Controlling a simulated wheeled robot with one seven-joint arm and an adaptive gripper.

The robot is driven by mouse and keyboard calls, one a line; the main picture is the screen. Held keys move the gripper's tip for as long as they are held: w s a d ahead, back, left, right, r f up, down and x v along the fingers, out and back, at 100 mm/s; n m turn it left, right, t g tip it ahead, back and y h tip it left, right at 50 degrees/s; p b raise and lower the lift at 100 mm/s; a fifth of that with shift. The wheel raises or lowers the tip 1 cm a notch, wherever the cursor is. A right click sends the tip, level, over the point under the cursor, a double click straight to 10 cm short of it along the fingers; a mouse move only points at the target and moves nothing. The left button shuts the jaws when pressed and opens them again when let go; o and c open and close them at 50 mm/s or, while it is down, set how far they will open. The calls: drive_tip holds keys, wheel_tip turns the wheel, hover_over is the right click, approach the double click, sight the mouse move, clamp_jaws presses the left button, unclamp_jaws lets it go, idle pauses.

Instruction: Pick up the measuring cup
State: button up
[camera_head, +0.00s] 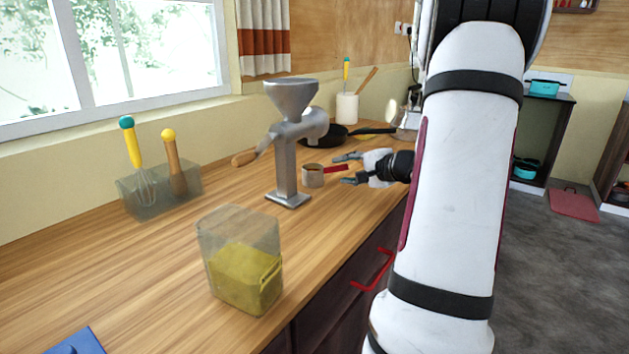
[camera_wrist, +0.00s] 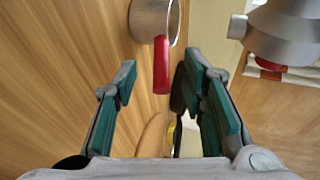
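The measuring cup (camera_head: 313,176) is a small metal cup with a red handle, standing on the wooden counter beside the grinder's base. Its handle points right, toward my gripper (camera_head: 349,168). In the wrist view the cup (camera_wrist: 150,18) is at the top, with its red handle (camera_wrist: 161,65) reaching down between the fingertips. My gripper (camera_wrist: 160,80) is open, with a finger on either side of the handle's end. I see no contact between the fingers and the handle.
A metal grinder (camera_head: 287,140) with a wooden crank handle stands just left of the cup. A black pan (camera_head: 325,137) lies behind. A clear container with yellow contents (camera_head: 240,262) is nearer the front. A utensil holder (camera_head: 160,190) stands left.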

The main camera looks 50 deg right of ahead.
sight(338, 168)
drive_tip(key=x, duration=0.5)
clamp_jaws()
drive_tip(key=shift+r, duration=0.1)
drive_tip(key=shift+r, duration=0.5)
drive_tip(key=r, duration=0.1)
drive_tip(key=s+r, duration=0.1)
drive_tip(key=shift+s+a+r, duration=0.1)
drive_tip(key=shift+r, duration=0.2)
drive_tip(key=s+a+r, duration=0.1)
drive_tip(key=s+a, duration=0.4)
drive_tip(key=s, duration=0.9)
drive_tip(key=shift+a+r, duration=0.15)
